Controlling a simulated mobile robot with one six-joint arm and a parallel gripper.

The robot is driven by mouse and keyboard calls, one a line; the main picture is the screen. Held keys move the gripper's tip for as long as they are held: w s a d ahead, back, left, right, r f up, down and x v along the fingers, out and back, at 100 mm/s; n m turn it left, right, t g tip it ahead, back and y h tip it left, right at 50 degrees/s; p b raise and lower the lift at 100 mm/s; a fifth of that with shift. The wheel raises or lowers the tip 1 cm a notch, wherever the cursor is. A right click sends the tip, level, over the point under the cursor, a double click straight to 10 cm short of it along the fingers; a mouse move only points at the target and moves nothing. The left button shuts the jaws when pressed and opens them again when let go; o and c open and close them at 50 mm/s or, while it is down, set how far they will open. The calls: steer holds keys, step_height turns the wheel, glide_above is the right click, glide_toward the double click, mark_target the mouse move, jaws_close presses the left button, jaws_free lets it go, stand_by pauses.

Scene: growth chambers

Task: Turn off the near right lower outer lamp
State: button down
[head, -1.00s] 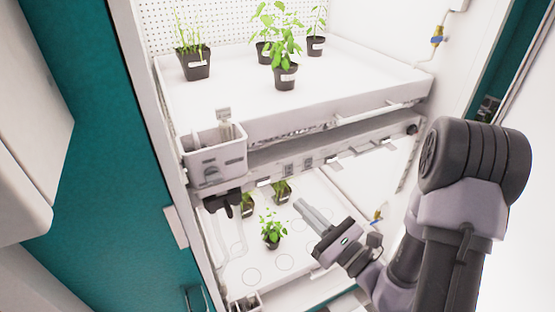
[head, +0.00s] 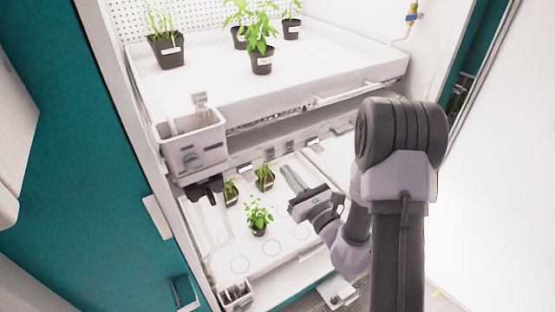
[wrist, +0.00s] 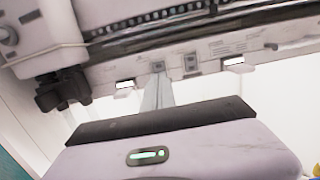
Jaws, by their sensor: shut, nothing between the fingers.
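The upper shelf's front rail (head: 240,160) carries small dark switch plates and pale tabs over the lower growing bay. In the wrist view two grey switch plates, a left one (wrist: 158,67) and a right one (wrist: 191,62), sit on this rail. A pale tab (wrist: 125,84) is on their left and another (wrist: 233,62) on their right. I cannot tell which control belongs to the named lamp. My gripper (head: 286,170) is shut and empty, just under the rail. In the wrist view its fingertips (wrist: 157,84) point up close below the left switch plate; contact cannot be told.
Several potted plants, one leafy plant (head: 258,218) among them, stand on the lower tray (head: 240,264). Others stand on the upper tray (head: 210,85). A white box (head: 193,148) and black fitting (head: 205,190) are left of my gripper. A teal door (head: 90,150) is further left.

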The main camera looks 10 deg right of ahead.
mark_target(272, 152)
steer(key=x, duration=0.6)
